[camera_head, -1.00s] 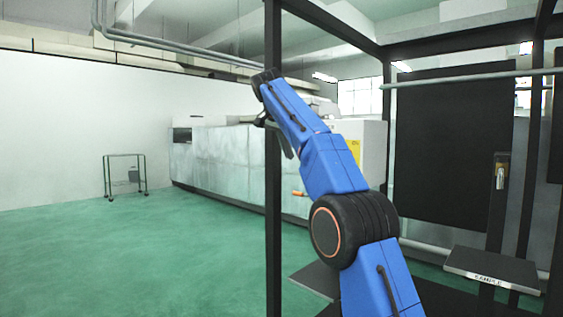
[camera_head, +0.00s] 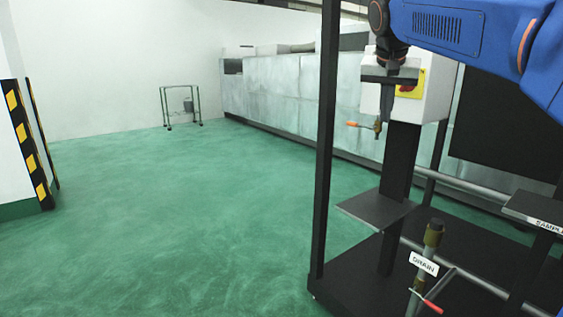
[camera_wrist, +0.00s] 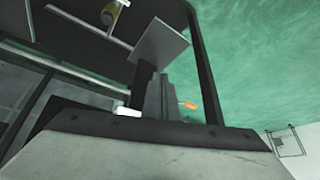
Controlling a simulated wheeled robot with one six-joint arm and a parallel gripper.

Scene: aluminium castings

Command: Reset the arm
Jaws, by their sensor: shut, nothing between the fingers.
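My blue arm enters the head view from the upper right. My gripper (camera_head: 387,112) hangs from it, pointing down in front of a pale box (camera_head: 437,92) with a red switch on a yellow plate. Its fingers are together and hold nothing. In the wrist view the closed fingers (camera_wrist: 158,98) stand beyond the wide grey gripper body. A brass valve with an orange handle (camera_head: 359,125) appears just below the fingertips in the head view; whether they touch it I cannot tell. The orange handle also shows in the wrist view (camera_wrist: 188,105), beside the fingers.
A black frame post (camera_head: 325,150) stands left of my gripper. A small dark shelf (camera_head: 377,211) is below it. A DRAIN pipe (camera_head: 433,236) with a red handle stands in front, and a SAMPLE shelf (camera_head: 535,208) at right. Green floor (camera_head: 190,220) is open at left.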

